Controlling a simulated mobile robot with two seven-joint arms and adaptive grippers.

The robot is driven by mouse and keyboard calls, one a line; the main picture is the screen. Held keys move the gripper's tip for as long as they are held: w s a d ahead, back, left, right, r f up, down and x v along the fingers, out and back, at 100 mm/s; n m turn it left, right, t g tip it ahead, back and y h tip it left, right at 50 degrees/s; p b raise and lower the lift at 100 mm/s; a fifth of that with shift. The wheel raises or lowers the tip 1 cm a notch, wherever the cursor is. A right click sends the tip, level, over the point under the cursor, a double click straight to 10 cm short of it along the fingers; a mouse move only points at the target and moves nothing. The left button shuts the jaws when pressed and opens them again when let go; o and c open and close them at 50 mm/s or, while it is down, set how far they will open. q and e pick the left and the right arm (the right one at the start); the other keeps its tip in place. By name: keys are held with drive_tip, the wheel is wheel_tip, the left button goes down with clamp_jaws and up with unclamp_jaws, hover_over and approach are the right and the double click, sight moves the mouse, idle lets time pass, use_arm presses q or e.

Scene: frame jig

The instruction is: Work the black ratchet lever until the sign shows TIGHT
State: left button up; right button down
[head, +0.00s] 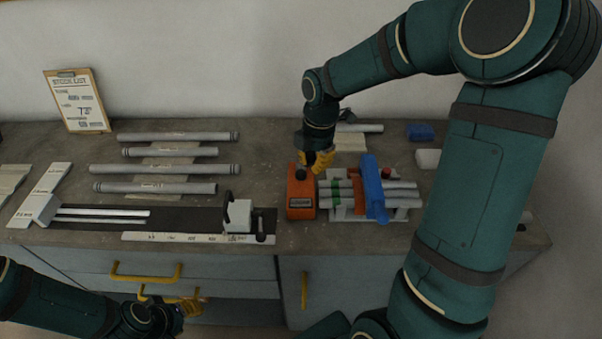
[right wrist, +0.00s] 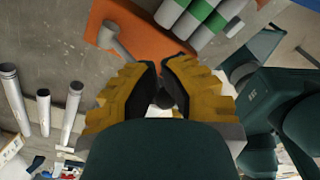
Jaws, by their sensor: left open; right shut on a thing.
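The orange ratchet box (head: 301,192) stands on the bench left of the clamped tubes. A small dark sign (head: 300,203) is on its front; its lettering is too small to read. The lever arm (right wrist: 119,44) shows in the right wrist view, running from a round pivot on the orange box (right wrist: 150,38) toward my fingers. My right gripper (head: 320,160) is shut on the lever's black end (right wrist: 166,99), which its yellow fingers (right wrist: 160,85) partly hide. My left gripper (head: 188,306) is open and empty, low in front of the drawers.
Grey tubes (head: 372,187) with green and blue bands lie in a white jig right of the box. Loose tubes (head: 178,137) lie to the left. A stop block with a black handle (head: 238,213) stands on the rail. Yellow drawer handles (head: 145,275) project in front.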

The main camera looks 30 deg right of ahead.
wheel_tip(320, 180, up, 10)
drive_tip(key=d, duration=0.1)
use_arm(q)
drive_tip(key=shift+s+r, duration=0.1)
use_arm(e)
drive_tip(key=shift+w+a, duration=0.1)
idle(1.0)
